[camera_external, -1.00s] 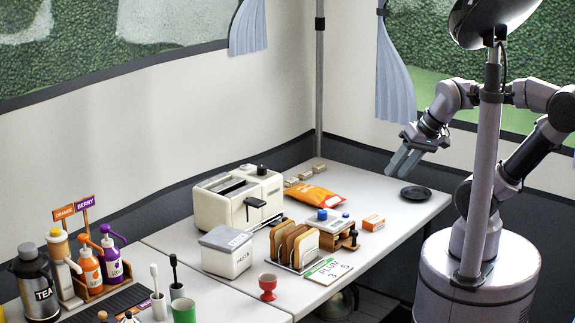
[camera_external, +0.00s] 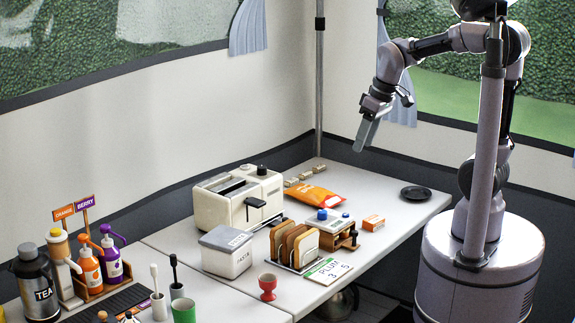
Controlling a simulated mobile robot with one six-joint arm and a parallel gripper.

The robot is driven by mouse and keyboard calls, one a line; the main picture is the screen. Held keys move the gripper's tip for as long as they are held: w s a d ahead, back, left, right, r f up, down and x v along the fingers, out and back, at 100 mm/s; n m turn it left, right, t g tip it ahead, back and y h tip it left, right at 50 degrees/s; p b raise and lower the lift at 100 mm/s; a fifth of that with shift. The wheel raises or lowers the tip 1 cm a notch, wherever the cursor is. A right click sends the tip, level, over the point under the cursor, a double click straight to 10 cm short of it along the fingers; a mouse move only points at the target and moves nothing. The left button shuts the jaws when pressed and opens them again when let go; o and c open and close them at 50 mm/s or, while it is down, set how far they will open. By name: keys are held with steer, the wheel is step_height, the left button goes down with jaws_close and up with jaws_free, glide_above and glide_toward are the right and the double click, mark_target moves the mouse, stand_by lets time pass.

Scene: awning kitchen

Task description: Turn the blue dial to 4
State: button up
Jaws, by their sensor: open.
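A blue dial (camera_external: 322,214) sits on top of a small light-coloured device (camera_external: 335,224) with a wooden part, behind the toast rack on the table. Its number marks are too small to read, so I cannot tell its setting. My gripper (camera_external: 364,142) is in the air, above and to the right of the dial, pointing down. It is open and empty, well apart from the device.
A cream toaster (camera_external: 215,208) stands behind the toast rack (camera_external: 272,262). An orange bag (camera_external: 312,194), a small orange box (camera_external: 373,222) and a black dish (camera_external: 416,193) lie nearby. A card (camera_external: 327,271) and red egg cup (camera_external: 267,288) are in front.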

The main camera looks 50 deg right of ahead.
mark_target(323, 211)
steer(key=w+f+n+g+h+p, duration=0.1)
steer(key=w+f+n+g+p, duration=0.35)
steer(key=w, duration=0.85)
step_height(323, 211, down, 20)
steer(key=n+b, duration=0.1)
steer(key=b, duration=0.2)
steer(key=n+t+b, duration=0.1)
steer(key=n+b, duration=0.1)
steer(key=b, duration=0.1)
steer(key=shift+w+d+r+b, duration=0.1)
steer(key=shift+w+d+b, duration=0.05)
steer(key=shift+b, duration=0.2)
jaws_close()
